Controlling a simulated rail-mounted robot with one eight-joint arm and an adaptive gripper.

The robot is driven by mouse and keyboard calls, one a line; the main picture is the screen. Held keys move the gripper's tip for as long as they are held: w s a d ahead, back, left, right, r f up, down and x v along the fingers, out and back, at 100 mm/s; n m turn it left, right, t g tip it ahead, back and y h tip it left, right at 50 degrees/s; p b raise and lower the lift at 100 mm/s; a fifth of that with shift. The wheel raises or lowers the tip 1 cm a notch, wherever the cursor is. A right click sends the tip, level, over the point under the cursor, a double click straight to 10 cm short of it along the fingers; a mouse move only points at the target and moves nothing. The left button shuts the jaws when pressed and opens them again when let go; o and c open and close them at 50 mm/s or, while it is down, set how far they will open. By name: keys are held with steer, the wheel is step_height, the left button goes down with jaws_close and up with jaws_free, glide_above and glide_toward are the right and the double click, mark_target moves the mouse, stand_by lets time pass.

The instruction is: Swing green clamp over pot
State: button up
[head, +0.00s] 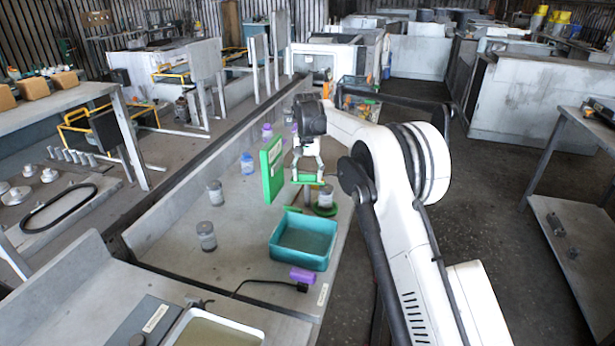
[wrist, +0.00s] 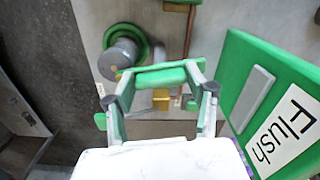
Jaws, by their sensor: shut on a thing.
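The green clamp shows as a green bar (head: 305,180) between the fingers of my gripper (head: 306,168). In the wrist view the bar (wrist: 160,77) spans from one fingertip to the other, and my gripper (wrist: 158,88) is shut on it. The pot (head: 326,195) is a grey cylinder standing upright on a green round base, just right of the bar in the head view. In the wrist view the pot (wrist: 121,55) lies beyond the bar, up and to the left. The bar appears beside the pot, not over it. The clamp's pivot is not clear.
A green upright board (head: 271,168), marked "Flush" in the wrist view (wrist: 275,105), stands close left of my gripper. A teal tray (head: 300,258) and a purple block (head: 303,275) are nearer. Several grey jars (head: 206,236) stand left on the bench, with bare surface between.

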steer(key=shift+m, duration=0.8)
steer(key=o, duration=1.2)
steer(key=shift+c, duration=0.2)
steer(key=shift+r, duration=0.1)
step_height(320, 180, up, 12)
